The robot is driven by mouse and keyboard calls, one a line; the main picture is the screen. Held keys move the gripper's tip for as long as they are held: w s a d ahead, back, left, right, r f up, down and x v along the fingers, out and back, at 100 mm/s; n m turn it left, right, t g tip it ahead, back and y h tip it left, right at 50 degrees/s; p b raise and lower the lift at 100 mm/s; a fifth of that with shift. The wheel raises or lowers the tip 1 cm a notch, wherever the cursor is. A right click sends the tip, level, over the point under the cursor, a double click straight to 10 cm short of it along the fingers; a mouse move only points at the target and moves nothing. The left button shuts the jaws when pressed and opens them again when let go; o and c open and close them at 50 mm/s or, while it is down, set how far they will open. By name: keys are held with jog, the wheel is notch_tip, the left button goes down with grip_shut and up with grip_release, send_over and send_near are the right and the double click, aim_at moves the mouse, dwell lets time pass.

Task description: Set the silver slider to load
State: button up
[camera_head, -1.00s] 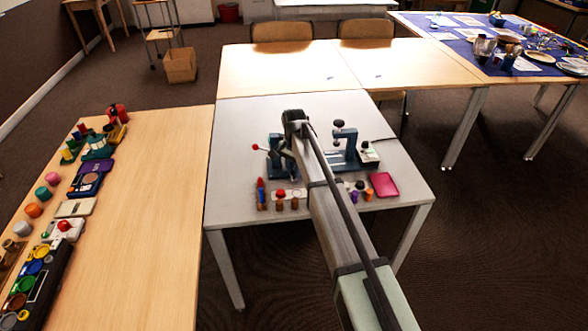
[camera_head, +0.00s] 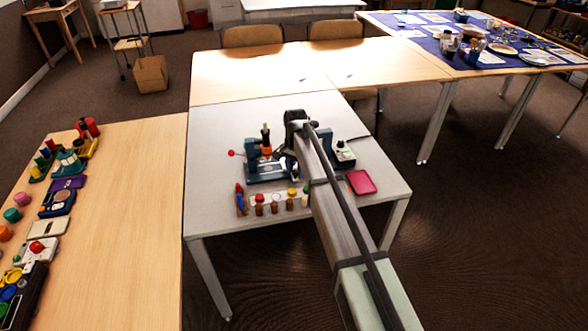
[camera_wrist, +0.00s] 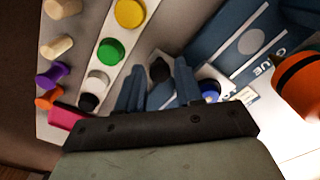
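I cannot make out a silver slider or a load mark in either view. A blue device (camera_head: 268,173) with an upright orange-and-black part (camera_head: 266,148) stands on the grey table, left of my gripper. A second blue device (camera_head: 325,140) is partly hidden behind my arm. In the wrist view, my gripper (camera_wrist: 158,88) has two blue-grey fingers apart, with a dark round knob (camera_wrist: 160,69) showing between them. I cannot tell whether they touch it. Blue panels (camera_wrist: 235,45) with partly readable lettering lie beyond. My gripper's fingertips are hidden in the head view.
A row of small coloured-top pieces (camera_head: 275,203) stands along the table's front. The back of the grey table is clear.

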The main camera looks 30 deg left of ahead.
jog(key=shift+o, duration=1.2)
notch_tip(320, 180, up, 14)
jog(key=shift+f, duration=0.1)
